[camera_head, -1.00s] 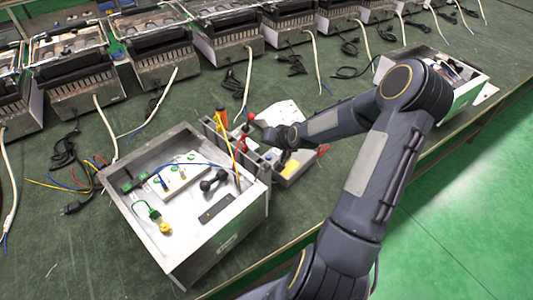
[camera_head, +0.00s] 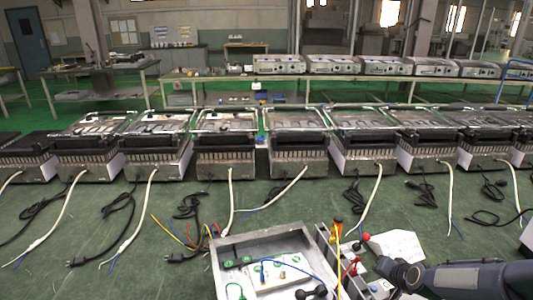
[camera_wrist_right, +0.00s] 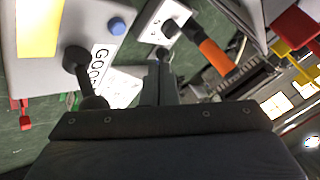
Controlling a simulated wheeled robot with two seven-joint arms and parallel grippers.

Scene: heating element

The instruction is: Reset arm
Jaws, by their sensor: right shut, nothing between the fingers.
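My right arm comes in from the lower right in the head view. Its gripper (camera_head: 388,268) is low over the grey device and tool rack beside the metal box. In the right wrist view the gripper's dark fingers (camera_wrist_right: 163,82) are shut with nothing between them. Below them is the grey device (camera_wrist_right: 88,25) with a "GOO…" label, a blue knob and a black lever. I cannot tell whether the gripper touches anything. My left gripper is not in view.
An open metal box (camera_head: 265,239) with wires and connectors stands at the bottom centre. A tool rack (camera_head: 331,253) with coloured handles stands beside it. A white paper (camera_head: 398,244) lies to the right. A row of heater units (camera_head: 298,148) and loose cables fills the bench behind.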

